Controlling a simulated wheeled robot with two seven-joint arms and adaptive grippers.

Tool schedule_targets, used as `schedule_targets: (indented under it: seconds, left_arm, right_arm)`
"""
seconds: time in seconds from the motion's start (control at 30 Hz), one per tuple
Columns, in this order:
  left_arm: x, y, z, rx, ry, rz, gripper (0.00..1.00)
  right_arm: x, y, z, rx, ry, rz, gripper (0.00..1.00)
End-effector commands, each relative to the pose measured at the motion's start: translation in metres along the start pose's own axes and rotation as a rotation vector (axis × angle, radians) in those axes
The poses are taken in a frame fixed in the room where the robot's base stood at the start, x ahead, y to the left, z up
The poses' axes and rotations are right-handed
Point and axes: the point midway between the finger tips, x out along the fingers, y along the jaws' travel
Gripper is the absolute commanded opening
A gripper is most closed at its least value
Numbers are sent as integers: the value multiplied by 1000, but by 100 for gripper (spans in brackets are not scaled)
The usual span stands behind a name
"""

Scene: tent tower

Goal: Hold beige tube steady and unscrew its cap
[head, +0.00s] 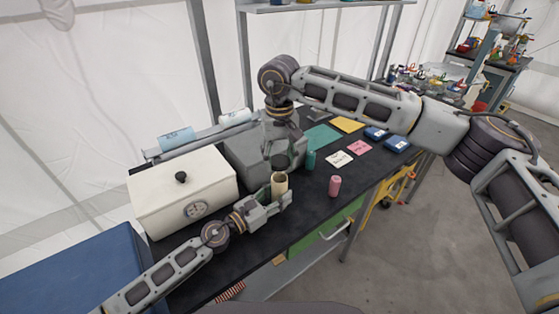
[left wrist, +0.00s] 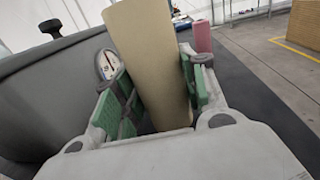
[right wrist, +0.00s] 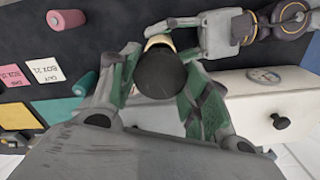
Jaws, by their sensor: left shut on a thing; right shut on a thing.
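The beige tube (head: 279,188) stands upright over the black bench in the head view. My left gripper (head: 284,198) is shut on its lower body. In the left wrist view the tube (left wrist: 152,65) rises between the green-padded fingers (left wrist: 150,105), its top out of frame. The dark cap (head: 280,161) is just above the tube's mouth. My right gripper (head: 284,152) comes from above and is shut on the cap. In the right wrist view the cap (right wrist: 162,75) sits between its fingers, with the tube's pale rim (right wrist: 160,41) behind. I cannot tell whether cap and tube touch.
A white box with a dial (head: 183,192) and a grey box (head: 250,155) stand close on the left. A teal tube (head: 311,160) and a pink tube (head: 335,186) stand to the right. Notes and blue trays (head: 396,143) lie farther along. The bench's front right is clear.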

Motion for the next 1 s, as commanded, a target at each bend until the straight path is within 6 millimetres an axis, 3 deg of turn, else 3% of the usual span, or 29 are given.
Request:
schedule_targets:
  seconds: [0.1,0.13,0.3,1.0]
  left_arm:
    - [0,0,0,0,0,0,0]
    - [0,0,0,0,0,0,46]
    - [0,0,0,0,0,0,67]
    - [-9,0,0,-3,0,0,67]
  right_arm:
    - [0,0,0,0,0,0,18]
    - [0,0,0,0,0,0,18]
    - [0,0,0,0,1,0,18]
    - [0,0,0,0,1,0,18]
